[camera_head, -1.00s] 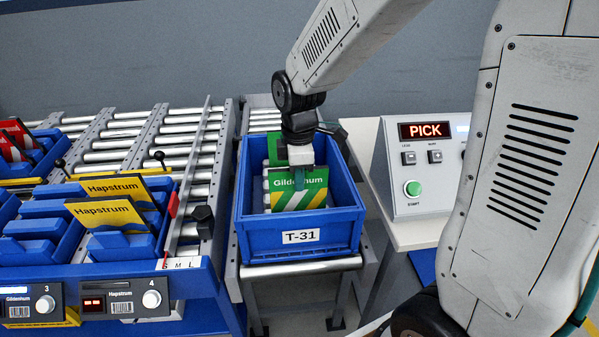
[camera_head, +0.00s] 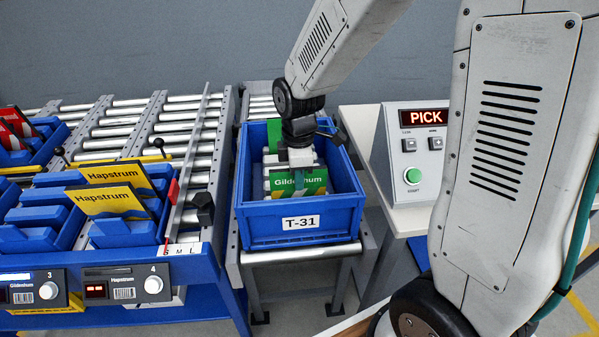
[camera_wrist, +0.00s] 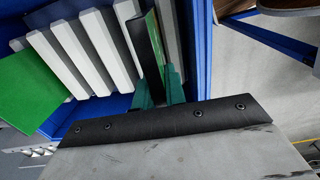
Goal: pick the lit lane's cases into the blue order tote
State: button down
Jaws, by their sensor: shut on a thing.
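The blue order tote (camera_head: 262,232), labelled T-31, stands on a roller stand in the middle of the head view. My gripper (camera_head: 300,165) points down inside it. It is shut on a green Gildenhum case (camera_head: 296,183), held upright; the front wall hides the case's lower part. In the wrist view, the teal fingers (camera_wrist: 160,88) pinch this case (camera_wrist: 150,45) edge-on beside white ribs (camera_wrist: 75,50) in the tote. Another green case (camera_head: 275,136) shows at the back of the tote, behind my wrist. A green face (camera_wrist: 25,90) also shows at the left of the wrist view.
Yellow Hapstrum cases (camera_head: 108,202) stand in blue lane holders at left, with red cases (camera_head: 16,126) farther left. The lane 4 panel (camera_head: 125,287) shows red digits. A control box (camera_head: 420,150) right of the tote reads PICK. Rollers (camera_head: 185,135) behind the lanes are bare.

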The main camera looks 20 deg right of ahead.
jog(key=shift+f, duration=0.6)
jog(key=c, duration=1)
grip_release()
jog(key=shift+o, duration=0.2)
jog(key=shift+r, duration=4)
jog(key=shift+s+m, duration=0.25)
jog(key=shift+m, duration=0.45)
jog(key=s+d+r+m, duration=0.1)
jog(key=s+r+m, duration=0.2)
jog(key=s, duration=0.4)
jog(key=s+d+r+m+t, duration=0.1)
jog(key=s+r+m, duration=0.2)
jog(key=s+m, duration=0.2)
jog(key=s+d+r+m, duration=0.1)
jog(key=s+r+m, duration=0.3)
jog(key=s, duration=0.5)
jog(key=shift+s+m, duration=0.25)
jog(key=shift+m, duration=0.25)
